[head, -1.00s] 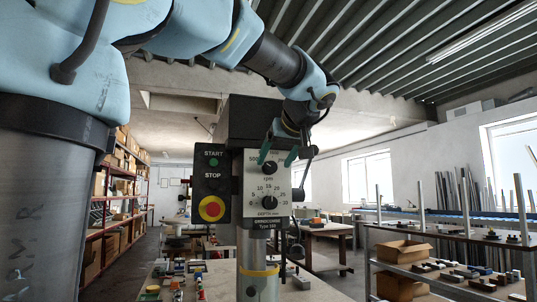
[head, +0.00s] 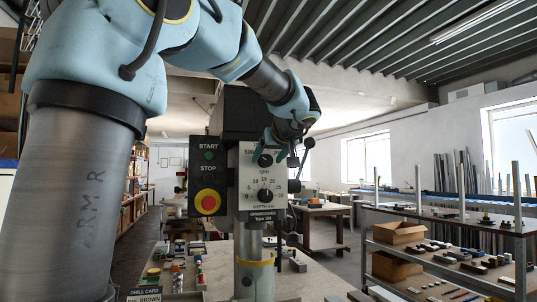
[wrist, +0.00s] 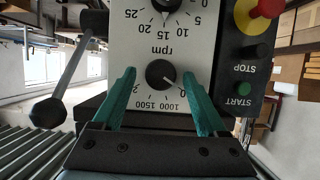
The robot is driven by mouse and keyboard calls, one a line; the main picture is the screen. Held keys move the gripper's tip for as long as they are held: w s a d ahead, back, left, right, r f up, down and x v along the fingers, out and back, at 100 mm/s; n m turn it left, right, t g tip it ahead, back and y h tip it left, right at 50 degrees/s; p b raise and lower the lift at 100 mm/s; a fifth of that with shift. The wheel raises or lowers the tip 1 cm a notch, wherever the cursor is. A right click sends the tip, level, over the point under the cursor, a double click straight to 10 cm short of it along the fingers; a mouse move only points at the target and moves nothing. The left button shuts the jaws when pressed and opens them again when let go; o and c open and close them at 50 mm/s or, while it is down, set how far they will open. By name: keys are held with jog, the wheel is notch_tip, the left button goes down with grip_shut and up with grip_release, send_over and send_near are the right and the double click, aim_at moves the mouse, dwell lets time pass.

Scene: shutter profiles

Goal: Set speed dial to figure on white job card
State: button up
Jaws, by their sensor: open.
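The speed dial (wrist: 160,74) is a round black knob marked rpm on the drill's white panel, with printed figures around it. In the wrist view, which is upside down, its white pointer line runs down and right toward the right finger, which partly covers the scale. My gripper (wrist: 160,80) is open, its two teal fingers on either side of the knob with gaps showing. The head view shows the dial (head: 265,160) just below my gripper (head: 280,144). A dark label reading DRILL CARD (head: 145,292) is cut off at the bottom left; no readable white job card shows.
The DEPTH knob (head: 265,195) sits below the speed dial. The START/STOP box (head: 208,188) with a red and yellow stop button is left of the panel. A lever with a black ball (wrist: 48,112) stands beside the panel. Small items crowd the bench (head: 215,275).

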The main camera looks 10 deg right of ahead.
jog(key=shift+c, duration=0.3)
grip_shut()
dwell(0.4)
